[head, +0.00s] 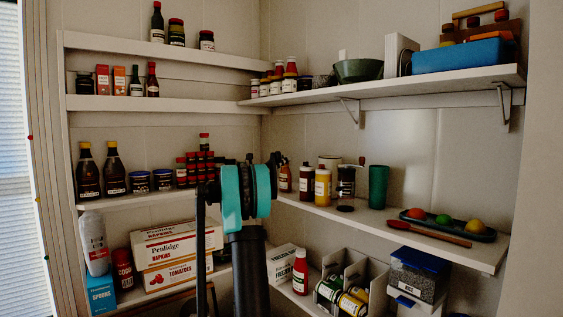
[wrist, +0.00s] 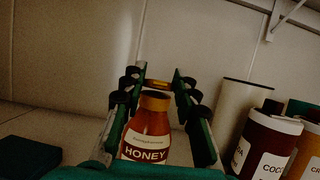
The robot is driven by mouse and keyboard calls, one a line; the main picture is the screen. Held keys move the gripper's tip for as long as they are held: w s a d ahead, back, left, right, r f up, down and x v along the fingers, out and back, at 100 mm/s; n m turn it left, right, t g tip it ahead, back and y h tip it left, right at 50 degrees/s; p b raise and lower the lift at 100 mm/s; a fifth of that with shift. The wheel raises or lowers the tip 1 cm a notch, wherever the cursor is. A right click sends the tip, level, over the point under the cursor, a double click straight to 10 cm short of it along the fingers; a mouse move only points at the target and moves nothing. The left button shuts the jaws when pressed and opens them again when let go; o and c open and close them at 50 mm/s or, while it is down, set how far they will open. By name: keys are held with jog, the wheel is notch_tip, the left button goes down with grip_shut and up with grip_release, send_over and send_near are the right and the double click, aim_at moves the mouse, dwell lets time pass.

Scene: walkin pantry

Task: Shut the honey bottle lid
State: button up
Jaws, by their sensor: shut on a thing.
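The honey bottle (wrist: 147,137) stands upright between my gripper's fingers in the wrist view, amber with a gold neck and a HONEY label. Its gold lid (wrist: 158,84) shows beyond and above the neck; its exact angle is hard to tell. My gripper (wrist: 158,77) has a green and black finger on each side of the bottle and is shut on it. In the head view the bottle (head: 285,179) is on the middle right shelf, partly hidden by my arm and gripper.
Close to its right stand a dark cocoa jar (wrist: 266,146) with a white lid, a pale cylinder (wrist: 240,110) and a yellow bottle (head: 322,187). A green cup (head: 378,187) and a tray (head: 462,231) are further right. A shelf bracket (wrist: 278,15) hangs above.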

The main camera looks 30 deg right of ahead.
jog(key=o, duration=1.2)
jog(key=shift+c, duration=0.2)
jog(key=v, duration=1.2)
